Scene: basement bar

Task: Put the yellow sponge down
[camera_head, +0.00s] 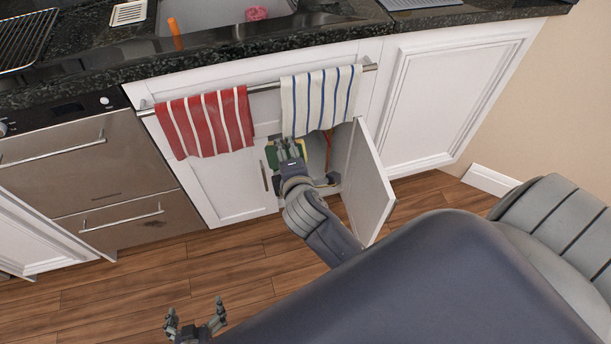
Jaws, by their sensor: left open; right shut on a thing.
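My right gripper (289,149) is inside the open cabinet under the sink, below the striped towels. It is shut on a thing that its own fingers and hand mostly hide. A green and yellow patch (271,156) shows at the left side of its fingers. I cannot tell whether this patch is the yellow sponge or another item in the cabinet. My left gripper (197,316) is open and empty, low over the wooden floor at the bottom of the view.
The open cabinet door (370,187) stands out just right of my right arm. A red striped towel (206,122) and a blue striped towel (320,101) hang from a rail above the opening. Drawers (78,152) are at left. The floor (150,270) in front is clear.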

